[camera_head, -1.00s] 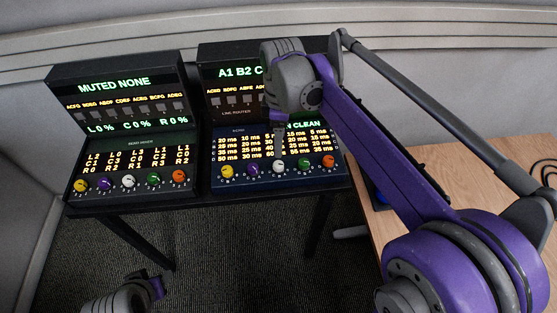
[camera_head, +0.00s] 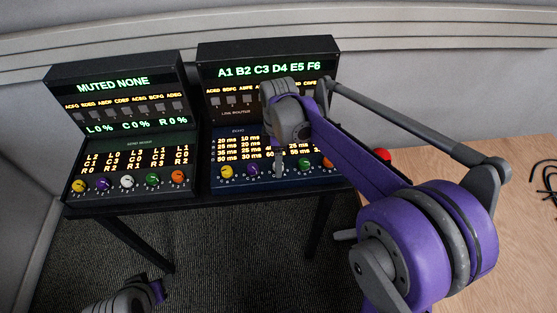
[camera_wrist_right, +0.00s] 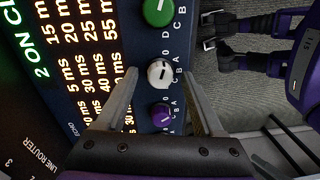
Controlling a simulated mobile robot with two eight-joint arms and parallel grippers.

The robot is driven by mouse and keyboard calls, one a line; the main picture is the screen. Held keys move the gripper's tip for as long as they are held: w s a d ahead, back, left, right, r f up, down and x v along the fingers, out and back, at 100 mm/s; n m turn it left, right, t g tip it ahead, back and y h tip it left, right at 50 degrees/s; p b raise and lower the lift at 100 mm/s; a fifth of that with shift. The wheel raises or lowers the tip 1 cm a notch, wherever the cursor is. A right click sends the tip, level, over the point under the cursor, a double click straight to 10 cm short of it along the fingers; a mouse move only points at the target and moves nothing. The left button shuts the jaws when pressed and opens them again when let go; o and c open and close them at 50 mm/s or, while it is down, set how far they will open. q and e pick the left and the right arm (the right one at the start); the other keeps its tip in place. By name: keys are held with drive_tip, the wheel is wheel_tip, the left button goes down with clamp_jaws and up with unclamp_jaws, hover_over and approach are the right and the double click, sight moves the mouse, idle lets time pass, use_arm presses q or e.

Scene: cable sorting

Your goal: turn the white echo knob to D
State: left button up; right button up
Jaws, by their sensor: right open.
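The white echo knob (camera_wrist_right: 160,73) shows in the right wrist view between the green and purple knobs, with small letters beside it and a dark pointer mark on its cap. I cannot tell for certain which letter it points to. My right gripper (camera_wrist_right: 162,82) is open, its two fingers on either side of the white knob; I cannot tell whether they touch it. In the head view my right gripper (camera_head: 278,166) comes down over the echo panel (camera_head: 208,186) and hides the white knob. My left gripper (camera_head: 152,288) is at the bottom left, away from the panels; its jaws are unclear.
Beside the white knob are the purple knob (camera_wrist_right: 160,116) and the green knob (camera_wrist_right: 158,11). Left of the echo panel stands another panel (camera_head: 68,198) with coloured knobs. A wooden table (camera_head: 425,165) is on the right, with a red button (camera_head: 382,155) near it.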

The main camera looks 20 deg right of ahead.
clamp_jaws()
idle(0.4)
